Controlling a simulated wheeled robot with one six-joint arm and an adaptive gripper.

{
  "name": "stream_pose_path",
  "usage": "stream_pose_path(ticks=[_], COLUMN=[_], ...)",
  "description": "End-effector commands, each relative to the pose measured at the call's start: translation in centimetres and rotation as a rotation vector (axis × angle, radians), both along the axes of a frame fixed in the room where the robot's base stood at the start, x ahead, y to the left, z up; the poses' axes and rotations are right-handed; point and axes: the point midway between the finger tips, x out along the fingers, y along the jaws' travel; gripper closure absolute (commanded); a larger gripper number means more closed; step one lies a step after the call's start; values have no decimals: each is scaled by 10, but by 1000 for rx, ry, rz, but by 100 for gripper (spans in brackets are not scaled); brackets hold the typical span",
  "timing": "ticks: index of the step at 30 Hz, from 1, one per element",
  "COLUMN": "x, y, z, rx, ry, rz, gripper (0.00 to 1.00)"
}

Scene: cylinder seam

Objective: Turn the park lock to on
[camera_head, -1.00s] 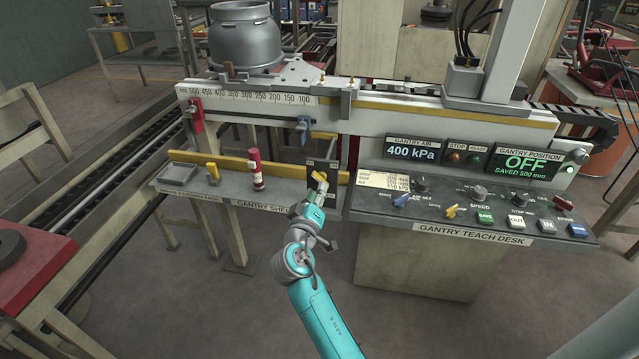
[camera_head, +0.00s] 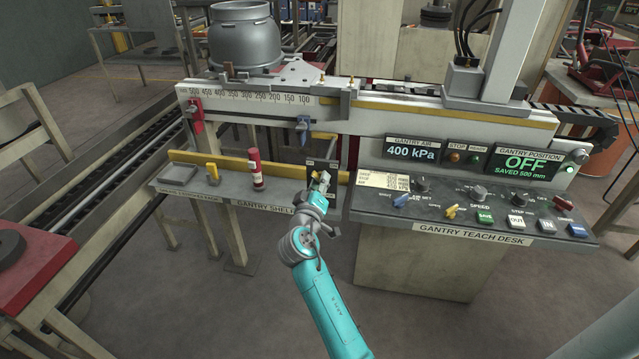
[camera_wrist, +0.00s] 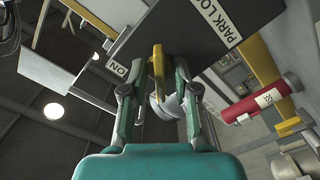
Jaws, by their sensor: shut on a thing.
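The park lock panel (camera_head: 329,167) is a dark plate at the right end of the gantry shelf. In the head view my gripper mostly hides the handle.
A red cylinder (camera_head: 256,170) and a small yellow piece (camera_head: 213,173) stand on the shelf left of my gripper. The teach desk (camera_head: 470,208), with knobs and buttons, is close on the right. A ruled rail (camera_head: 250,98) runs above.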

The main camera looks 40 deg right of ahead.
Motion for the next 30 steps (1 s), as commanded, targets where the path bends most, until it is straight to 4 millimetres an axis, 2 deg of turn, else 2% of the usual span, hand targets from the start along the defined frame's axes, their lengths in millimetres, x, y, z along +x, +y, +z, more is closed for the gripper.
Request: stream_pose_path(ticks=[13,30], x=[0,0], y=[0,1], z=[-1,-1], rx=[73,389], ry=[-93,-496], rz=[1,0], gripper=[100,100])
